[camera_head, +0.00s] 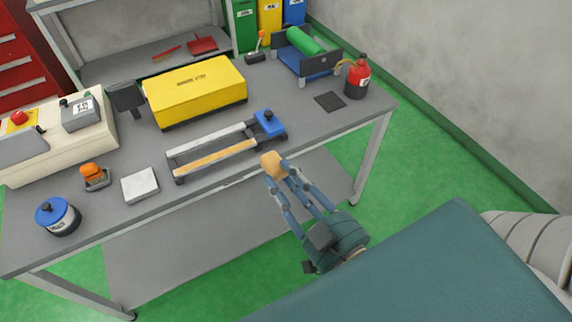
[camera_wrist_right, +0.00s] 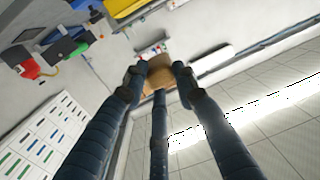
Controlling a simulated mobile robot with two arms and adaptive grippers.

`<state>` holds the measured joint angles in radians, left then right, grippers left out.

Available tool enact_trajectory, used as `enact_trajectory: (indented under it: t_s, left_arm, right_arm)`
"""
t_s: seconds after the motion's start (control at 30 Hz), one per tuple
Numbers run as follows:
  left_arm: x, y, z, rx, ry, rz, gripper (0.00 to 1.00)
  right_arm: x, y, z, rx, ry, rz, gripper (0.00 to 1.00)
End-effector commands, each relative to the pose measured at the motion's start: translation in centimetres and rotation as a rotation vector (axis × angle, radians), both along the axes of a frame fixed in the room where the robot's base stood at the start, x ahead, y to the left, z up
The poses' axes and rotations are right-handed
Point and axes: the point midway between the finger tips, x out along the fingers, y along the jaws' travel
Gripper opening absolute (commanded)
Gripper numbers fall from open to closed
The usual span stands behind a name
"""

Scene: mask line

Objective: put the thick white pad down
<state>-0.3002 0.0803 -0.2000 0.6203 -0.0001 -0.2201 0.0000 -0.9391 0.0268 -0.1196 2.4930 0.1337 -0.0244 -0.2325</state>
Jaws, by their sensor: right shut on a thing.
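The thick white pad (camera_head: 140,184) lies flat on the grey workbench (camera_head: 310,125), near its front left edge. My right gripper (camera_head: 274,168) is away from the pad, to its right, at the bench's front edge. Its fingers are shut on a small tan block (camera_head: 270,159), not on the pad. The wrist view shows the tan block (camera_wrist_right: 160,74) between the fingertips of the right gripper (camera_wrist_right: 158,82). I cannot tell how high the block is above the bench. My left gripper is in neither view.
A blue-ended rail frame (camera_head: 213,131) lies just beyond my right gripper. A yellow case (camera_head: 198,90) stands behind. A red bottle (camera_head: 357,77) and a dark square (camera_head: 330,101) are at right.

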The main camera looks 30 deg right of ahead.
Motion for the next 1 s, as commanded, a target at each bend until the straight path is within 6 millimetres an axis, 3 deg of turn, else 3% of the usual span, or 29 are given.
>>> enact_trajectory:
  t_s: [0.6, 1.0]
  left_arm:
    - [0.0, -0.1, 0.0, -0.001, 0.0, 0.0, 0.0]
    - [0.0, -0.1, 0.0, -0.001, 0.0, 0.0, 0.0]
  right_arm:
    - [3.9, 8.2, 2.5, -0.01, -0.006, 0.533, 0.1]
    - [5.7, 11.9, 3.6, -0.009, -0.003, 0.776, 0.1]
